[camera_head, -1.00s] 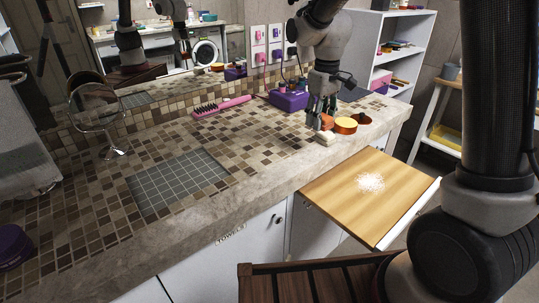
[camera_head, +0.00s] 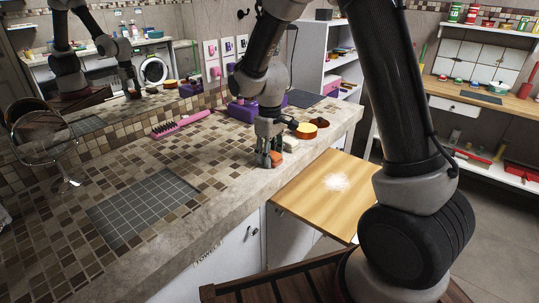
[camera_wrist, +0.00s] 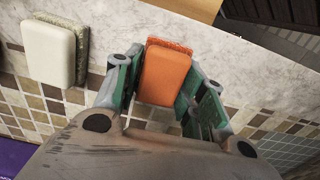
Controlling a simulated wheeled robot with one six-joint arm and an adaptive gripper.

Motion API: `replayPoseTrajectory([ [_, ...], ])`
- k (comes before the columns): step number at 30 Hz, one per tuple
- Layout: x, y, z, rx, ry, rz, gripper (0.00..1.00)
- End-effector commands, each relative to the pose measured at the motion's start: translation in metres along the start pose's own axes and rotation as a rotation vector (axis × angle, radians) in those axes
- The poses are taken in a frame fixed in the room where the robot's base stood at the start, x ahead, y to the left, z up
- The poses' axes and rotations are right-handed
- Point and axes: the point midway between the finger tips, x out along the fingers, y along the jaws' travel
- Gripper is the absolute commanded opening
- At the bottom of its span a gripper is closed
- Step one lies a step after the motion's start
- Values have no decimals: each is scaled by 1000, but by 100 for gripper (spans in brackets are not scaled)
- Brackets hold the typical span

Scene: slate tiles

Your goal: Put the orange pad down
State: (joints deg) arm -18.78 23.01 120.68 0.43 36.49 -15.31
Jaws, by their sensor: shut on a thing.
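The orange pad (camera_wrist: 166,75) sits between the fingers of my gripper (camera_wrist: 163,88) in the wrist view, with a darker layer showing at its far edge. My gripper (camera_head: 268,158) is shut on it, low over the tiled counter near its front edge. The orange pad (camera_head: 277,159) shows only in part in the head view, behind the fingers. I cannot tell whether it touches the counter.
A white pad (camera_wrist: 47,52) lies left of my gripper in the wrist view. A grey gridded mat (camera_head: 143,207) lies left. A pull-out wooden board (camera_head: 315,200) is in front.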

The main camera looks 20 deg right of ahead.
Motion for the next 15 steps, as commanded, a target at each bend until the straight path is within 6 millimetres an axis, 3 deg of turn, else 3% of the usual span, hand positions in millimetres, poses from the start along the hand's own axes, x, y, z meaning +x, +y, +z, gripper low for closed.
replayPoseTrajectory([
  [12, 6, 0, 0, 0, 1, 0, 14],
  [13, 6, 0, 0, 0, 1, 0, 46],
  [15, 6, 0, 0, 0, 0, 0, 58],
])
